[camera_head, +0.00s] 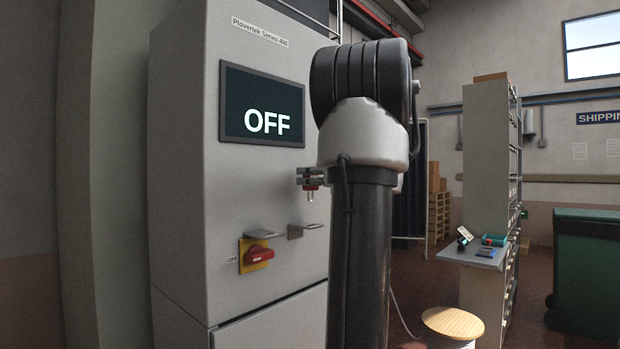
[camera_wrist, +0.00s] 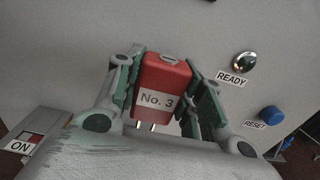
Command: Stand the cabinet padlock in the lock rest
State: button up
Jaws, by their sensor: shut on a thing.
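The cabinet padlock is a red block labelled "No. 3" in the wrist view (camera_wrist: 160,85), with two metal shackle ends showing at its lower edge. My gripper (camera_wrist: 165,88) is shut on it, with a green-padded finger on each side. In the head view my gripper (camera_head: 311,179) is partly hidden behind my arm, and a small red part of the padlock (camera_head: 311,187) shows with its shackle hanging below. Two small grey ledges, one on the left (camera_head: 264,234) and one on the right (camera_head: 305,230), stick out of the cabinet front below it. I cannot tell which is the lock rest.
The grey cabinet (camera_head: 185,200) has a screen reading "OFF" (camera_head: 262,106) and a red rotary switch (camera_head: 259,255) on a yellow plate.

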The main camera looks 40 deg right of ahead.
dwell(0.3)
notch_tip(320, 180, down, 10)
jog(key=shift+r, duration=0.25)
dwell(1.0)
jog(key=shift+f, duration=0.35)
dwell(0.9)
jog(key=o, duration=1.3)
jog(key=shift+s, duration=0.1)
jog(key=s, duration=1.1)
jog(key=shift+s+d, duration=0.4)
